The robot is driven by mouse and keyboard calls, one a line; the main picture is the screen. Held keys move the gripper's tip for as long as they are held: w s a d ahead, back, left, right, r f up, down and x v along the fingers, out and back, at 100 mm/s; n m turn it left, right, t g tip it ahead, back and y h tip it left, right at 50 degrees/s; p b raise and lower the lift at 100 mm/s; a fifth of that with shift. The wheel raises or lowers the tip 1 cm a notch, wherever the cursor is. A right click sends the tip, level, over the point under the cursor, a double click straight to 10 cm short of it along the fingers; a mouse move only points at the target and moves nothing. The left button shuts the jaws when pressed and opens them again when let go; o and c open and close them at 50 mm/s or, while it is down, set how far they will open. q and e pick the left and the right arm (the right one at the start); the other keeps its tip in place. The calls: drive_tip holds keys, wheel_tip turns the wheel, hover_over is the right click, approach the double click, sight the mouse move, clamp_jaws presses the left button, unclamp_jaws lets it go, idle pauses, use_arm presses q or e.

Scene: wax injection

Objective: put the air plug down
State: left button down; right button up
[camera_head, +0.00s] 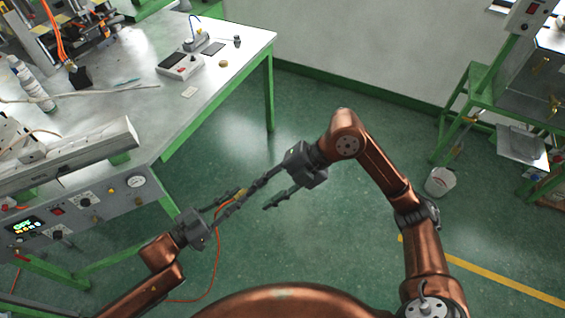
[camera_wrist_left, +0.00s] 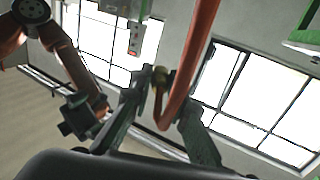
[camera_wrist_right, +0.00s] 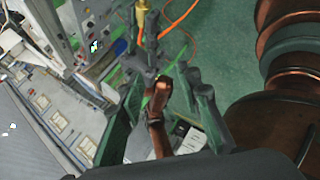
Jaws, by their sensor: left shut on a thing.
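The air plug (camera_head: 242,193) is a small brass-coloured piece on an orange hose. My left gripper (camera_head: 236,201) is shut on it, held over the floor in front of my body. In the left wrist view the plug (camera_wrist_left: 160,77) shows between the fingertips, with the hose (camera_wrist_left: 190,70) looping close by. My right gripper (camera_head: 263,195) is open, its fingers pointing at the left gripper and very close to it. In the right wrist view the left gripper's dark fingers (camera_wrist_right: 147,55) show beyond the right fingers; the brass part (camera_wrist_right: 142,6) is at the top edge.
The workbench (camera_head: 215,95) stands at the left, carrying a small scale (camera_head: 180,65) and loose items. A control panel (camera_head: 90,205) with gauge and display is at its front. A green-framed stand (camera_head: 480,100) and white bucket (camera_head: 440,181) are at the right. Open floor lies between.

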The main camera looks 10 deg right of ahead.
drive_tip(key=w+d+f+m+g+y, duration=0.45)
drive_tip(key=w+d, duration=0.45)
drive_tip(key=w, duration=0.3)
drive_tip(key=x, duration=1.2)
drive_tip(key=shift+m, duration=0.35)
drive_tip(key=shift+f+h, duration=0.1)
drive_tip(key=shift+h, duration=0.15)
drive_tip(key=shift+d, duration=0.1)
clamp_jaws()
use_arm(q)
drive_tip(key=c, duration=1.7)
unclamp_jaws()
drive_tip(key=shift+c, duration=0.2)
